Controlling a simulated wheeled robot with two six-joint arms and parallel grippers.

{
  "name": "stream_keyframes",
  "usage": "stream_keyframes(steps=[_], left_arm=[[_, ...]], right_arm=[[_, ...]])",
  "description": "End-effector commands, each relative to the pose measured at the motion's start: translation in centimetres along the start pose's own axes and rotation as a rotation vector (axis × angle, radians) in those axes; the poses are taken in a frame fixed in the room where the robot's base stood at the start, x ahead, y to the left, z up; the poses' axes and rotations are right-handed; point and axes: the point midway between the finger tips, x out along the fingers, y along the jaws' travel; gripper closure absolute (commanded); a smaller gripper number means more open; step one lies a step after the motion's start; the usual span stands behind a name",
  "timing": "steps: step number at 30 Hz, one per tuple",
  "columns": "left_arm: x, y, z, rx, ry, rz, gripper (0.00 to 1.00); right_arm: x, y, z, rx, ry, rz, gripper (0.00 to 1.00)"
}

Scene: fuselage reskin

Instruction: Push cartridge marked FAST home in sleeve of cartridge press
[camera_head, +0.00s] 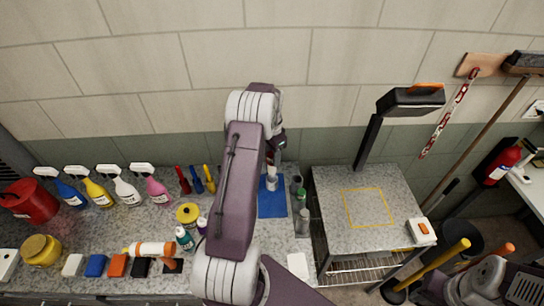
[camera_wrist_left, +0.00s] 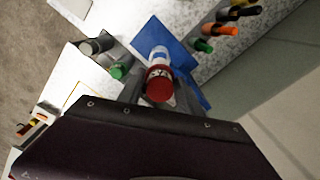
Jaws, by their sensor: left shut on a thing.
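A red cartridge (camera_wrist_left: 159,82) with white lettering, only partly readable, shows between the fingers of my left gripper (camera_wrist_left: 160,98) in the left wrist view. The gripper is shut on it. Just beyond the red end is a white, partly blue cylinder (camera_wrist_left: 158,56) over a blue mat (camera_wrist_left: 176,38); I cannot tell whether it is the cartridge's body or the press sleeve, nor how deep anything sits. In the head view a whitish cylinder (camera_head: 271,181) stands on the blue mat (camera_head: 272,207), below my left gripper (camera_head: 273,162), which my arm partly hides. My right gripper is not in view.
Grey and green bottles (camera_head: 302,197) stand close right of the mat. A speckled stand (camera_head: 395,224) with a yellow square and a black-armed device (camera_head: 410,101) is at right.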

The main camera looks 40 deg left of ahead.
Motion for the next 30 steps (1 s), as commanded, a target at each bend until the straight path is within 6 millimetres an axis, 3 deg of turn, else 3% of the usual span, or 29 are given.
stream_keyframes(steps=[30], left_arm=[[0.32,-0.10,-0.04,-0.001,-0.005,0.005,1.00]], right_arm=[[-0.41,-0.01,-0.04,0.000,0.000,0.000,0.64]])
